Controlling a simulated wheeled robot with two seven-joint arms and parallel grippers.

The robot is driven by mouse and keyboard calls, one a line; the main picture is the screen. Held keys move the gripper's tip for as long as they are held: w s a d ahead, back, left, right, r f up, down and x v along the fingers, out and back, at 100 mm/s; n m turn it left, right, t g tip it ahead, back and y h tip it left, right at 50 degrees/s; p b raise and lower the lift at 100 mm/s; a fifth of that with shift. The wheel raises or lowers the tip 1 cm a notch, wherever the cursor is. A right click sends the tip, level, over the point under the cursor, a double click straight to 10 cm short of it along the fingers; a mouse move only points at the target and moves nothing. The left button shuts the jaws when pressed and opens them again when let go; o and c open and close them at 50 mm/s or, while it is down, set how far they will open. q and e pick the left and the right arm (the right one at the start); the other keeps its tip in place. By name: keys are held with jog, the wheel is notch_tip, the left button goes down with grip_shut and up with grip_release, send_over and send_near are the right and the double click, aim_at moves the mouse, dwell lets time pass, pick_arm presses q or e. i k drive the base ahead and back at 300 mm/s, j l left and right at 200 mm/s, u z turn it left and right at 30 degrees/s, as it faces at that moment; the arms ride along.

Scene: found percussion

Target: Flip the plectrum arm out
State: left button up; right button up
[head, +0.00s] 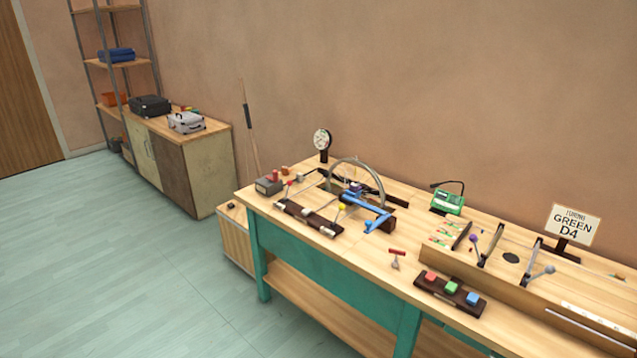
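A spoked wheel (356,166) stands upright on the workbench, partly hidden at its lower part. A blue arm-like part (366,208) sits on a dark block in front of the wheel. It looks like the plectrum arm, but at this size I cannot be sure, nor tell whether it touches the spokes. Neither of my grippers is in view.
The wooden workbench (405,230) has teal legs. A dark board with levers (308,219), a green meter (447,202), a board with coloured blocks (450,294) and a "GREEN D4" sign (574,226) stand on it. Open floor (110,270) lies at left.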

aim_at(350, 196)
jog(key=i+j+u, duration=0.1)
jog(key=i+j, duration=0.35)
jog(key=i+j+u, duration=0.1)
jog(key=i+j, duration=0.25)
jog(key=i, duration=0.35)
